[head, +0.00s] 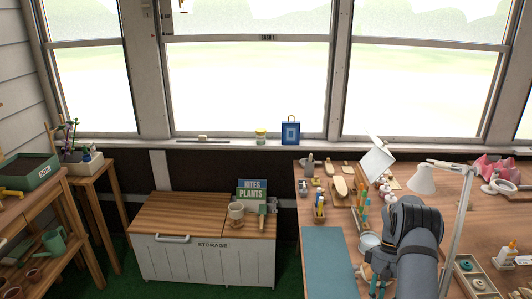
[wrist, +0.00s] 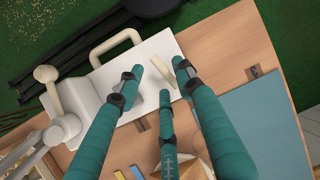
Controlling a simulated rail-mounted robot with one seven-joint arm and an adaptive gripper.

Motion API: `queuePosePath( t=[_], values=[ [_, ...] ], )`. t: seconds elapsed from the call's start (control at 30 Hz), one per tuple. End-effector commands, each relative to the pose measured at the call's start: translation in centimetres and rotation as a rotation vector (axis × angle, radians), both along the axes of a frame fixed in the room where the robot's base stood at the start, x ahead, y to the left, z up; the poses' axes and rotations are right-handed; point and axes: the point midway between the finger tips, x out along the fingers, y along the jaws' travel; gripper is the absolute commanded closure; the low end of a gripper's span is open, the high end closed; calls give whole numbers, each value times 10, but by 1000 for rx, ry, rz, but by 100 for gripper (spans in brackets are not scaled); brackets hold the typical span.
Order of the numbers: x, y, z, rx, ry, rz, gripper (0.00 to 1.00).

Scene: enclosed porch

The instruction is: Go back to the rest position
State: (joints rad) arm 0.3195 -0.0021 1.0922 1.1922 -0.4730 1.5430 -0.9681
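My gripper (head: 378,283) is in the lower right of the head view, over the wooden workbench (head: 400,182). In the wrist view its three teal fingers (wrist: 160,78) are spread apart, with gaps between the tips. A thin cream piece (wrist: 161,72) shows between the tips against a white board. I cannot tell its distance from them, but no finger is visibly closed on it. In the head view my arm hides part of the bench and most of the gripper.
The white board (wrist: 148,58) has a cream handle (wrist: 115,45). A blue-green mat (head: 330,262) lies left of my gripper. A lamp (head: 424,180) stands close right of my arm. Small pots and tools crowd the bench's back. A storage chest (head: 207,262) stands left, with floor between.

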Motion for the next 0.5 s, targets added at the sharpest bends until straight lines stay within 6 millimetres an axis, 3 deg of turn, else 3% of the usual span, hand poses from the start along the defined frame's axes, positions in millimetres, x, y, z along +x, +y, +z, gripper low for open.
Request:
queuePosePath(
  t=[0.2,0.5],
  values=[
    [-11,3,-24,0,-1,0,64],
    [-13,4,-29,-1,-3,18,64]
  ],
)
